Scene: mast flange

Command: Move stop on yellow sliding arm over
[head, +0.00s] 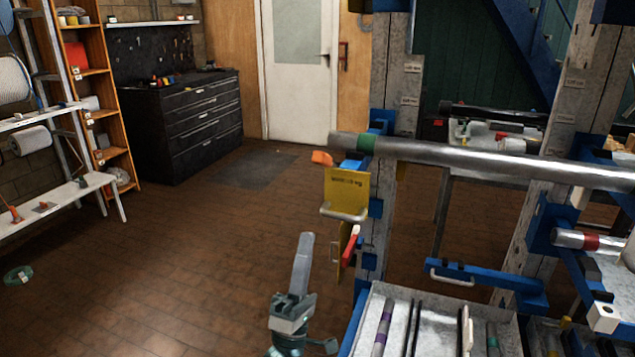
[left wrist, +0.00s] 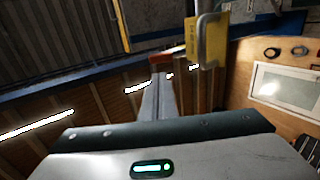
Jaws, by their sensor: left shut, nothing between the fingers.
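The yellow plate (head: 347,193), which looks like part of the yellow sliding arm, hangs upright at the left post, with a pale bar handle across its lower part. An orange piece (head: 322,158), possibly the stop, sits at its upper left, by the steel tube's end. My left gripper (head: 304,240) points up, shut and empty, below and left of the plate and apart from it. In the left wrist view its fingers (left wrist: 158,80) point towards an orange-red piece (left wrist: 160,59), with the yellow plate (left wrist: 208,42) to its right. Contact cannot be told there. My right gripper is not in view.
A steel tube (head: 490,160) with a green band runs right from the left post (head: 395,85). A red-handled piece (head: 350,246) hangs below the plate. A grey tray (head: 450,305) holding rods stands right of my gripper. The floor (head: 190,255) to the left is mostly clear.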

